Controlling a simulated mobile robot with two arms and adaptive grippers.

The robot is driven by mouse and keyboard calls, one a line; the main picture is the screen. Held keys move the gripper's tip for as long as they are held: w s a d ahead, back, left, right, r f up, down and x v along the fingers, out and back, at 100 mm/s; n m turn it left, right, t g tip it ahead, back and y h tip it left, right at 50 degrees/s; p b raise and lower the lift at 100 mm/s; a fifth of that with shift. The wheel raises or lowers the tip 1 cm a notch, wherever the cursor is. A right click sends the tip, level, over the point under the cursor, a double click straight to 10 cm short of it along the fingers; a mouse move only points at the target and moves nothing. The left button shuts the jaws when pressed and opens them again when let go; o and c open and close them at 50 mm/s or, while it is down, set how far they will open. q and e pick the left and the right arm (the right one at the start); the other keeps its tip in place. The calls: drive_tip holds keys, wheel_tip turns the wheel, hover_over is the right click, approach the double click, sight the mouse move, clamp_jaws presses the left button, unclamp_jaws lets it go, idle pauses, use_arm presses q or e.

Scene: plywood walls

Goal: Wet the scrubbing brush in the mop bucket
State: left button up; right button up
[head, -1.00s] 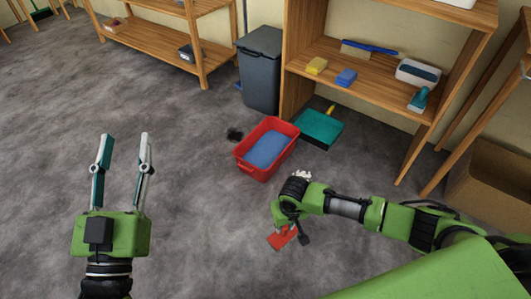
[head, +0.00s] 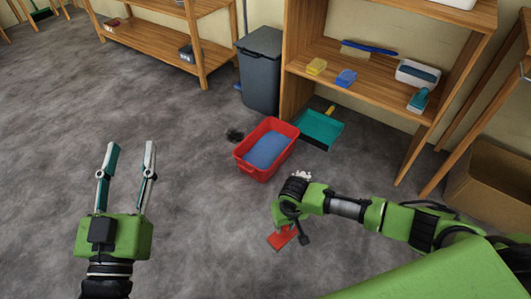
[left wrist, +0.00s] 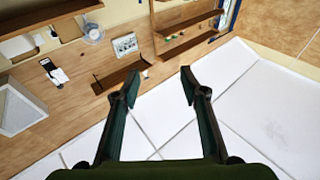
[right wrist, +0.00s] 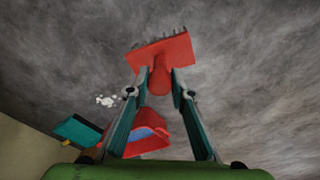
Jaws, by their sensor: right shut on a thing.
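The red scrubbing brush (right wrist: 163,60) is held by its handle in my right gripper (right wrist: 160,80), with its dark bristles facing away in the right wrist view. In the head view the brush (head: 283,237) hangs below my right gripper, over the floor. The mop bucket is a red tub (head: 250,168) with blue water, on the floor beyond the brush; it also shows in the right wrist view (right wrist: 150,146). The brush is apart from the tub. My left gripper (head: 127,160) is open and empty, over bare floor at the left.
A teal dustpan (head: 320,129) lies right of the tub, below a wooden shelf (head: 360,78) with sponges and brushes. A dark bin (head: 260,70) stands behind. White bits (head: 301,175) and a dark spot (head: 234,135) lie near the tub. The left floor is clear.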

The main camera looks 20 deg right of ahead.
drive_tip(key=shift+r, duration=0.15)
use_arm(q)
wheel_tip(320, 180, down, 12)
drive_tip(key=s+a+g+y+p, duration=0.2)
drive_tip(key=g, duration=0.5)
use_arm(e)
drive_tip(key=shift+r, duration=0.85)
drive_tip(key=shift+r+p, duration=0.25)
drive_tip(key=shift+p, duration=0.3)
use_arm(q)
drive_tip(key=s+a+f+g+y+p, duration=0.1)
drive_tip(key=s+a+f+g, duration=0.2)
drive_tip(key=s+f+g, duration=0.2)
drive_tip(key=shift+s+a+f+n+g+y+p, duration=0.3)
drive_tip(key=shift+s+a+f+g+y, duration=0.1)
drive_tip(key=shift+s+f, duration=1.7)
use_arm(e)
drive_tip(key=shift+r, duration=0.6)
use_arm(q)
drive_tip(key=shift+w+f, duration=0.2)
drive_tip(key=shift+f, duration=0.1)
use_arm(e)
drive_tip(key=shift+r, duration=0.1)
